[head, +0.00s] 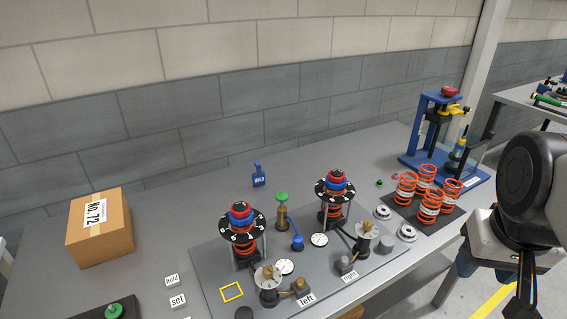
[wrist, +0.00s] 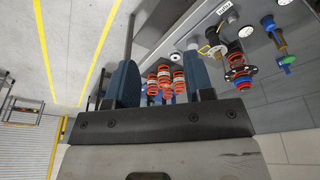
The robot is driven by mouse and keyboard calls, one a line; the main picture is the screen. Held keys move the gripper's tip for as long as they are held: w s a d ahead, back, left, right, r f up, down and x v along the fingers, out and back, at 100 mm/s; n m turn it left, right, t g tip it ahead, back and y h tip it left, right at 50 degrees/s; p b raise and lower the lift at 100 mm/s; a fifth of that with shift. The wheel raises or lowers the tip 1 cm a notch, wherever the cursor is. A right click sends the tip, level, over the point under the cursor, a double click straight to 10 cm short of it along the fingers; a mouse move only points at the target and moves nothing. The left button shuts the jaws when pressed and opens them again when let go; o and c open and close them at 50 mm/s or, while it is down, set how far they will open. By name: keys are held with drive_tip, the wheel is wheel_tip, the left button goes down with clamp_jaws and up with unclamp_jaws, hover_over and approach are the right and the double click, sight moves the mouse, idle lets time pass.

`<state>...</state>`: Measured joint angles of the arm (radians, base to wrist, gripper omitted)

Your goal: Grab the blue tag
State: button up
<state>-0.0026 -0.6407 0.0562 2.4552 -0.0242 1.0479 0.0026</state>
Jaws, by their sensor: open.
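The blue tag (head: 259,175) is a small upright piece with a narrow neck and white lettering. It stands on the grey bench behind the chassis fixture, in the middle of the head view. I cannot make it out in the wrist view. My gripper (head: 468,272) is at the far right of the head view, beyond the bench's front edge and well apart from the tag. In the wrist view my gripper (wrist: 164,75) shows two blue fingers spread apart, with nothing held between them.
The fixture plate (head: 207,262) carries two spring towers with dials. Orange springs (head: 430,203) stand on a dark mat, with a blue press (head: 433,135) behind them. A cardboard box (head: 100,228) is at left. Bench around the tag's left side is clear.

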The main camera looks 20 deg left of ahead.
drive_tip(key=w+a+r+n+h, duration=0.25)
drive_tip(key=w+a+n, duration=0.3)
drive_tip(key=w, duration=0.65)
drive_tip(key=w+a+r+n+h, duration=0.2)
drive_tip(key=w+a+r+n, duration=0.3)
drive_tip(key=w, duration=0.6)
drive_tip(key=w+a+f+n+t+h, duration=0.15)
drive_tip(key=w+a+n, duration=0.25)
drive_tip(key=w+a, duration=0.6)
drive_tip(key=w+a+f+n+t+h, duration=0.15)
drive_tip(key=w+a+n, duration=0.4)
drive_tip(key=a, duration=0.85)
drive_tip(key=w+a+f+n+t+h, duration=0.1)
drive_tip(key=w+a+f+n+t, duration=0.15)
drive_tip(key=a, duration=0.95)
drive_tip(key=w+a+f+n+t+h, duration=0.1)
drive_tip(key=a+f+n+h, duration=0.15)
drive_tip(key=a, duration=0.95)
drive_tip(key=y, duration=0.1)
approach(258, 174)
drive_tip(key=w, duration=0.1)
drive_tip(key=w+d+f, duration=0.1)
drive_tip(key=shift+w+f+n+g, duration=0.2)
drive_tip(key=shift+w+n+g, duration=0.05)
drive_tip(key=shift+w+n, duration=0.15)
drive_tip(key=shift+d, duration=0.1)
drive_tip(key=shift+x, duration=1.25)
drive_tip(key=shift+d, duration=0.1)
